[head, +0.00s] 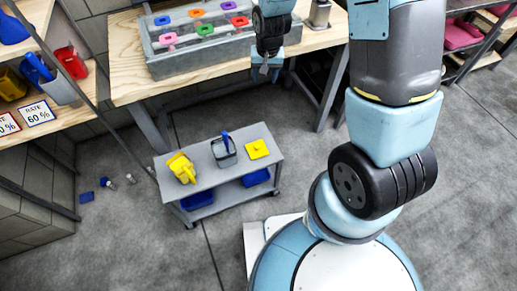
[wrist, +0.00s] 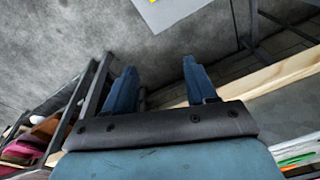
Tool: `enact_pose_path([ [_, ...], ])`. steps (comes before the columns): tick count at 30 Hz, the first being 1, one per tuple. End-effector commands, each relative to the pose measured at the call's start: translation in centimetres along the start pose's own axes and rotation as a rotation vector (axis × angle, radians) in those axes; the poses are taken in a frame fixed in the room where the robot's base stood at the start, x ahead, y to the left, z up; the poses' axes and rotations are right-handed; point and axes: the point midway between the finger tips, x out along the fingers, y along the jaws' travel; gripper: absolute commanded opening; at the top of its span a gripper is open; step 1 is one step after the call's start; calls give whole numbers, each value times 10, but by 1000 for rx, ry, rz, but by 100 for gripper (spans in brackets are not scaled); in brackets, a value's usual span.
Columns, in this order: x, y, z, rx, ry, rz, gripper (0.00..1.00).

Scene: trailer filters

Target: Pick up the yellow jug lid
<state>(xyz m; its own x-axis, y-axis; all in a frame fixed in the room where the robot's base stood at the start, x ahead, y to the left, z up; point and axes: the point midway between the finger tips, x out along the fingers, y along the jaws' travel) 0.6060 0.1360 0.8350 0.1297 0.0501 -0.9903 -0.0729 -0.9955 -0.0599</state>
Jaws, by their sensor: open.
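A yellow square lid (head: 257,149) lies flat at the right end of the grey cart top (head: 205,170) in the head view. A yellow jug (head: 182,168) stands at the cart's left end, and a grey container (head: 223,152) with a blue handle stands between them. My gripper (head: 265,72) is up by the wooden bench's front edge, above and beyond the cart, apart from the lid. In the wrist view my gripper (wrist: 158,72) has its two blue fingers spread with nothing between them. A cart corner (wrist: 172,12) shows at the top there, with only a sliver of yellow.
The wooden bench (head: 125,60) holds a grey tray (head: 180,68) with several coloured pieces. Left shelves (head: 85,92) hold jugs and price signs. Blue bins (head: 197,200) sit on the cart's lower shelf. Small items (head: 105,182) lie on the floor left of the cart. Floor before the cart is clear.

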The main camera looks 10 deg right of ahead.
Motion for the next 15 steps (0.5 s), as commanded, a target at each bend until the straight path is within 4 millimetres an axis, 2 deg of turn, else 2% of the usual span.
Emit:
enact_pose_path([
  [1,20,-3,5,0,-18,6,56],
  [9,110,-15,32,17,-78,32,56],
  [15,163,-17,58,28,-111,52,56],
])
